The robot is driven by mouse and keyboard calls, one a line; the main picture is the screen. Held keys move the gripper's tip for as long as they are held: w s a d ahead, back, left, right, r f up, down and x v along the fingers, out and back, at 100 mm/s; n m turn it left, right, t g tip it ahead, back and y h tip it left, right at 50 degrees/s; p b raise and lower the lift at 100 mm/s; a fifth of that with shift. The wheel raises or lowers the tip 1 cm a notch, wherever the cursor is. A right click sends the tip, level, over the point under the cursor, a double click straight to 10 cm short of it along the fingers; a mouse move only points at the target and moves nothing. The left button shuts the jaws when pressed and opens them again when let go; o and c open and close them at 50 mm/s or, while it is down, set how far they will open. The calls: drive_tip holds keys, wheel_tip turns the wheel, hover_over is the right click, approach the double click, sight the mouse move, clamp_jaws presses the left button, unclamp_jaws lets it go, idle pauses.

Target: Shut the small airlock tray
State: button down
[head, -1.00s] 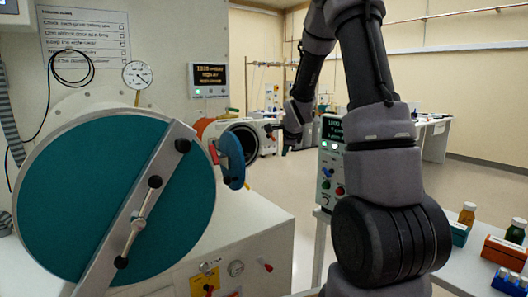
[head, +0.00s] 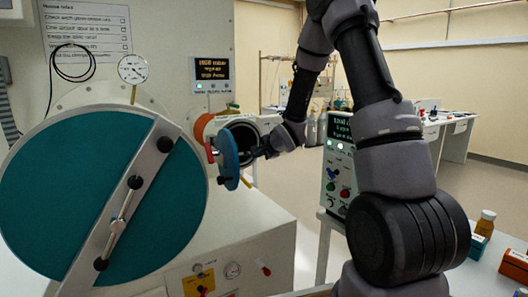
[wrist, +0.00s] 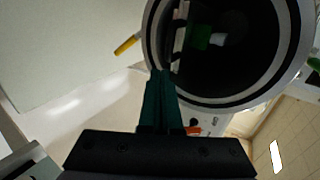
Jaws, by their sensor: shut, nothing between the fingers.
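The small airlock (head: 207,128) is a short orange and white cylinder on the glovebox wall, with its round mouth open. Its blue round door (head: 228,160) stands swung open in front of the mouth. In the wrist view the dark mouth with its pale rim (wrist: 237,103) fills the upper right. A narrow metal strip (wrist: 181,35), perhaps the tray's edge, shows inside at left, with green and white patches deeper in; I cannot tell how far the tray is out. My gripper (head: 259,152) is shut and empty at the mouth. Its fingers (wrist: 160,78) overlap the rim's lower left in the wrist view.
The large teal airlock door (head: 75,205) with its diagonal bar stands left of the small airlock. A control box (head: 338,165) with buttons stands to the right. A side table with bottles (head: 485,222) is at the lower right.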

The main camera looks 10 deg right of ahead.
sight(243, 150)
drive_tip(key=w, duration=0.2)
drive_tip(key=w+a, duration=0.1)
drive_tip(key=w, duration=0.1)
drive_tip(key=shift+a, duration=0.15)
drive_tip(key=w, duration=0.2)
drive_tip(key=w+a, duration=0.1)
drive_tip(key=w, duration=0.1)
drive_tip(key=shift+a, duration=0.15)
drive_tip(key=shift+w+a+r, duration=0.1)
drive_tip(key=shift+w+r, duration=0.1)
